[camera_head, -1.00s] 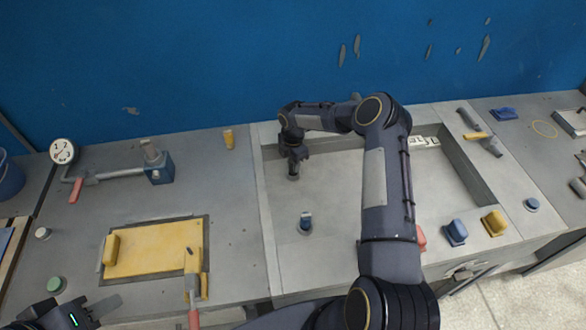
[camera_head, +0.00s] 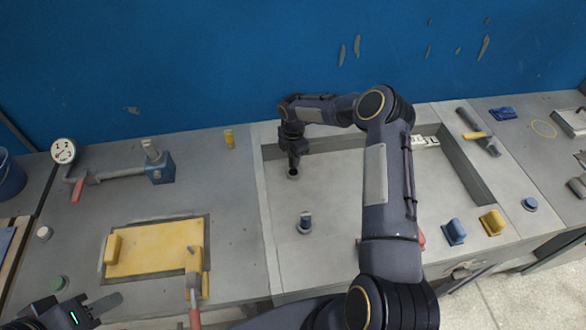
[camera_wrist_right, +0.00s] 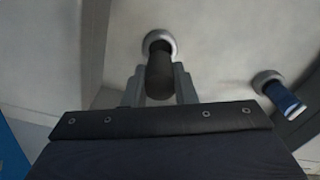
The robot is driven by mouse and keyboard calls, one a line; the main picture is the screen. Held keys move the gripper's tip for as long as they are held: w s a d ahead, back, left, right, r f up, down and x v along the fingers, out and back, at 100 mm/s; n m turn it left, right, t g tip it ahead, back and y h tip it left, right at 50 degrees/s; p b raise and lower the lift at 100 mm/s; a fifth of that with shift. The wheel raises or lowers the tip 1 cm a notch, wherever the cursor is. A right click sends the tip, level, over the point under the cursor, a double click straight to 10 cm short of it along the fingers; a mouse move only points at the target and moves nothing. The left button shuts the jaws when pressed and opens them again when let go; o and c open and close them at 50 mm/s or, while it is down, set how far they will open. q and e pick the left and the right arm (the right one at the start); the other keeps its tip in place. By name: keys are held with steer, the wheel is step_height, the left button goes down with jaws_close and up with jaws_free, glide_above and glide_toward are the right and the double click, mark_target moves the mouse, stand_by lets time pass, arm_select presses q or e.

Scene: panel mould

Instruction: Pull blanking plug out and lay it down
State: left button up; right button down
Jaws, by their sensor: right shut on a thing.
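The blanking plug is a dark cylinder (camera_wrist_right: 160,76), held between the fingers of my right gripper (camera_wrist_right: 160,92) in the right wrist view. In the head view my right gripper (camera_head: 293,150) is over the far left corner of the recessed panel bed, with the dark plug (camera_head: 293,163) pointing down from it. A grey ring (camera_wrist_right: 160,38) surrounds the far end of the plug in the wrist view. I cannot tell whether that end is fully clear of the ring's hole. My left gripper (camera_head: 97,306) is at the lower left edge, partly cut off, its jaw opening unclear.
A blue-topped plug stands in a second ring (camera_head: 305,222), also in the wrist view (camera_wrist_right: 283,97). The pale bed (camera_head: 335,190) is clear around it. A yellow plate (camera_head: 150,248) lies left. Blue (camera_head: 454,232) and yellow (camera_head: 492,222) blocks stand on the front-right rim.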

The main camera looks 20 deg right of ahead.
steer(key=shift+r+p, duration=0.6)
steer(key=shift+r, duration=1.35)
steer(key=shift+r, duration=0.1)
